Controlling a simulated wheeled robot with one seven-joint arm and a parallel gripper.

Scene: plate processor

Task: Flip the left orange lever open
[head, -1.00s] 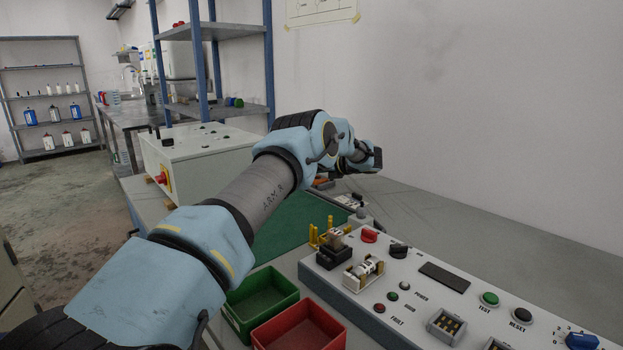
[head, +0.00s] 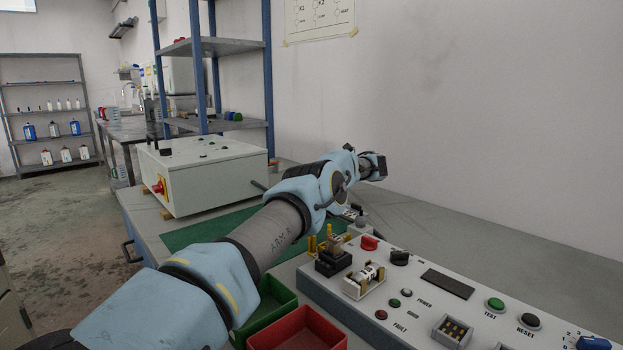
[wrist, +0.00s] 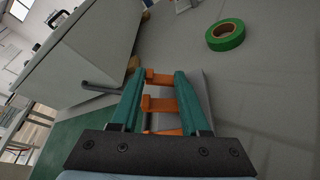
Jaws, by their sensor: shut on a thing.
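In the wrist view, several orange levers sit in a row between my two teal fingers: a far one (wrist: 160,78), a middle one (wrist: 158,103) and a near one (wrist: 165,132), on a grey unit. My gripper (wrist: 159,80) is shut on an orange lever, with one finger on each side of the row. Which lever is pinched, and whether it is the left one, I cannot tell. In the head view my wrist (head: 372,166) is over the bench near the wall, and my arm hides the levers.
A white cabinet (head: 205,175) with a red switch and a dark bar handle (wrist: 100,88) stands left of my gripper. A green tape roll (wrist: 225,35) lies ahead to the right. A control panel (head: 420,315), green bin (head: 265,310) and red bin (head: 300,335) are nearer.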

